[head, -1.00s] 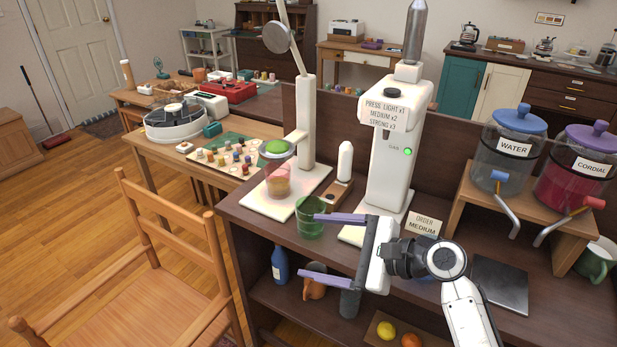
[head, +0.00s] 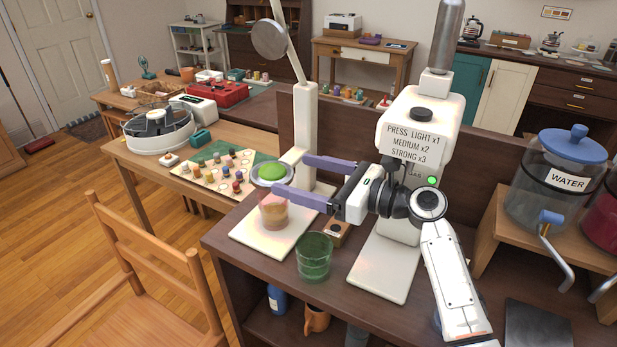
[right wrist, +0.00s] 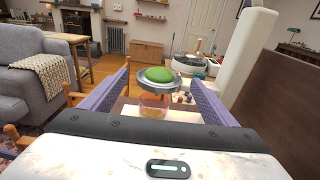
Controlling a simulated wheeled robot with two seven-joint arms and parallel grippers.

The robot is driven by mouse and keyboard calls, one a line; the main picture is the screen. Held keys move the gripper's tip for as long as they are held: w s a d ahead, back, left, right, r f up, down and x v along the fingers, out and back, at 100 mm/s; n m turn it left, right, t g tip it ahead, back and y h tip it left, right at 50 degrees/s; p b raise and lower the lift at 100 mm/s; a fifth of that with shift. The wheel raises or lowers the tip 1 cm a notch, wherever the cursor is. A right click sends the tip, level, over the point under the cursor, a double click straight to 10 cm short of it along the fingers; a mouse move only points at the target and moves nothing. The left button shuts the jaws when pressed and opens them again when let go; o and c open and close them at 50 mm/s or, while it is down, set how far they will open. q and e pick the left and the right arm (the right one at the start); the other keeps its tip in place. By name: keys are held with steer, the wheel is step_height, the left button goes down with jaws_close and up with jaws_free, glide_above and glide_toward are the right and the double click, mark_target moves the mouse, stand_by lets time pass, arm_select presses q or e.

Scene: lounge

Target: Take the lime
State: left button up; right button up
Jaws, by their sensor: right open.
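The lime (head: 272,172) is a bright green half sitting in the metal cup of the press, above a glass (head: 274,212) with pinkish-orange liquid. It also shows in the right wrist view (right wrist: 160,74), between and beyond the fingers. My right gripper (head: 288,178) is open, with its lilac fingers pointing at the lime from the right. The fingertips are close to the cup; I cannot tell whether they reach past its edge. Nothing is between the fingers near the palm. My left gripper is not in view.
The press's white column (head: 305,125) rises just behind the lime, with its lever raised above. A green glass (head: 314,257) stands in front on the counter. The white dispenser machine (head: 407,190) stands behind my right arm. A wooden chair (head: 150,280) is at the left.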

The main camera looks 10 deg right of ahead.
mark_target(281, 170)
steer(key=b+x, duration=0.2)
steer(key=x, duration=0.1)
steer(key=shift+w+a+f, duration=0.2)
steer(key=shift+a, duration=0.1)
steer(key=shift+x, duration=0.8)
steer(key=shift+w+a+r, duration=0.1)
steer(key=shift+w+a, duration=0.3)
steer(key=shift+a, duration=0.1)
steer(key=shift+w+a, duration=0.3)
steer(key=shift+a, duration=0.05)
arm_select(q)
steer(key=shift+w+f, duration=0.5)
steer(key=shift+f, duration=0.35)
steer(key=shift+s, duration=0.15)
arm_select(e)
steer(key=c, duration=0.9)
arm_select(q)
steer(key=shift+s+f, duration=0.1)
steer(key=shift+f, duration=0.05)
arm_select(e)
steer(key=o, duration=1)
steer(key=shift+o, duration=0.2)
